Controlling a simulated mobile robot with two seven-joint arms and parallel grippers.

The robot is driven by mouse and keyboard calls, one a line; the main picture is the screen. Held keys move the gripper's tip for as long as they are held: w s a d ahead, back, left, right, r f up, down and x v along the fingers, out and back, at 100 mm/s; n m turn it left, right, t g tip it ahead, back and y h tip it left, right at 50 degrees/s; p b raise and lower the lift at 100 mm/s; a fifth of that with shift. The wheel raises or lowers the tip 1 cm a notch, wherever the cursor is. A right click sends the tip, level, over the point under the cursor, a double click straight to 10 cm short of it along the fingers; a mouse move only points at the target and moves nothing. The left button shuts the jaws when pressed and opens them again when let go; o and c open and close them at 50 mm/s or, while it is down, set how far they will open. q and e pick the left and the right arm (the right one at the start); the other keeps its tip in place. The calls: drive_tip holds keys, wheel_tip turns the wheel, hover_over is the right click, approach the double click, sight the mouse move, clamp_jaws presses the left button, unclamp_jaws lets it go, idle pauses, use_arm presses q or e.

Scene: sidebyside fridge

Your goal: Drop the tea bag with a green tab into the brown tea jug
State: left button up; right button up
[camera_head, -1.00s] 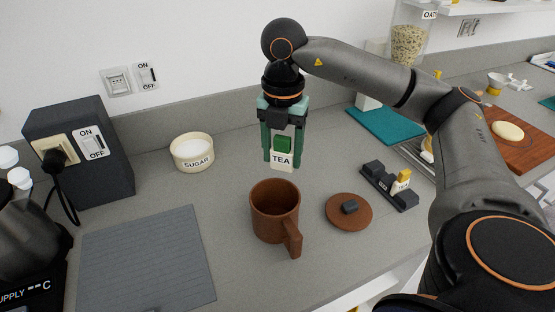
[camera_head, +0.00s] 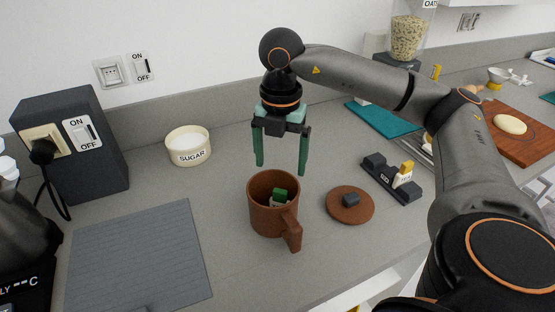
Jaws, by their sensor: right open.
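The brown tea jug (camera_head: 262,218) stands upright on the grey counter, its mouth uncovered and its handle toward the front right. The tea bag with a green tab (camera_head: 280,195) is inside the jug; its green tab and a bit of white show above the inner wall. The rest of the bag is hidden by the jug. My right gripper (camera_head: 281,168) is open and empty just above the jug, its two green fingers wide apart. My left gripper is not in view.
A brown lid (camera_head: 350,212) with a dark knob lies right of the jug. A dark holder (camera_head: 378,172) with a yellow-tabbed tea bag (camera_head: 404,173) stands beyond it. A sugar bowl (camera_head: 188,149) is at the back left, and a grey mat (camera_head: 140,258) lies front left.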

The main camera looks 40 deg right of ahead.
wheel_tip(320, 180, up, 12)
drive_tip(key=p, duration=0.3)
drive_tip(key=shift+r+p, duration=0.25)
drive_tip(key=shift+p, duration=0.15)
idle(0.5)
